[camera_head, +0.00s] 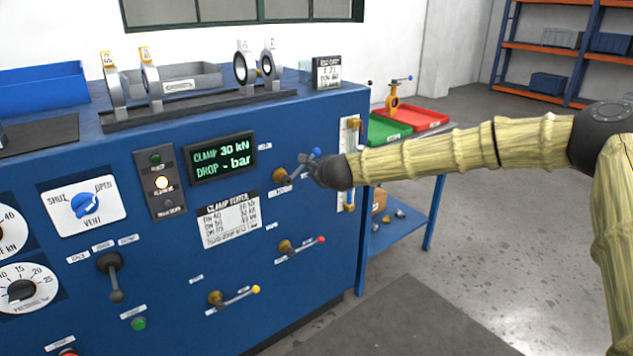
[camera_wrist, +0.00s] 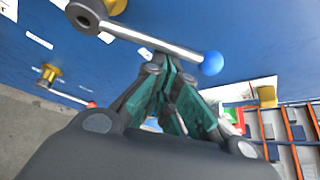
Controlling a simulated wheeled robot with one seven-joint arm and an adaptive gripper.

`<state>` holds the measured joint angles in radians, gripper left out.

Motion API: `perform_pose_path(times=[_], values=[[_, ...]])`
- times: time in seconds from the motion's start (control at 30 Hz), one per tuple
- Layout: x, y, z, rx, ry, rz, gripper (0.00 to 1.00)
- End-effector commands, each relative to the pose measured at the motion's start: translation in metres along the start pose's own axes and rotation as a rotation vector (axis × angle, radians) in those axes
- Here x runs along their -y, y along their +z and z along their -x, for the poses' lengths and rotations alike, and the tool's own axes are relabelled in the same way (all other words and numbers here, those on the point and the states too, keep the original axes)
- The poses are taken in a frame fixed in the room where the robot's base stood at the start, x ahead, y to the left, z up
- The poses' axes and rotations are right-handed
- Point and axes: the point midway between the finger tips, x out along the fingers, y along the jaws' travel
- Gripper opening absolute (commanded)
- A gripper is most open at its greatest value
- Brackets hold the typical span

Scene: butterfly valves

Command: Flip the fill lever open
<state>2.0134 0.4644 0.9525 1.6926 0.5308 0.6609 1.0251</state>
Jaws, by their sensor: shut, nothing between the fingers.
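A silver lever with a blue ball knob (camera_head: 316,152) sits on a brass valve on the blue panel's right part. In the wrist view the blue-knobbed lever (camera_wrist: 160,42) runs from its dark hub at upper left to the knob at right. My gripper (camera_head: 306,166) is shut and empty beside this lever. In the wrist view my gripper's fingertips (camera_wrist: 166,72) are close under the rod; I cannot tell whether they touch it. Below are a red-knobbed lever (camera_head: 302,246) and a yellow-knobbed lever (camera_head: 238,296). The small labels are unreadable, so I cannot tell which lever is fill.
A display (camera_head: 222,157) reads clamp 30 kN and drop - bar. A shut/vent/open selector (camera_head: 85,205) is at left. A sight gauge (camera_head: 350,140) stands right of the levers, partly behind my arm. A side table with green (camera_head: 385,130) and red trays (camera_head: 420,117) stands at right.

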Motion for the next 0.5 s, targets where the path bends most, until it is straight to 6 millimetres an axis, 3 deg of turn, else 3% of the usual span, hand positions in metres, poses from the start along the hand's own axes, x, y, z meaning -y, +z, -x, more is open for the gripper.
perform_pose_path(times=[0.5], values=[[-0.002, 0.034, 0.019, 0.003, -0.249, 0.427, 0.00]])
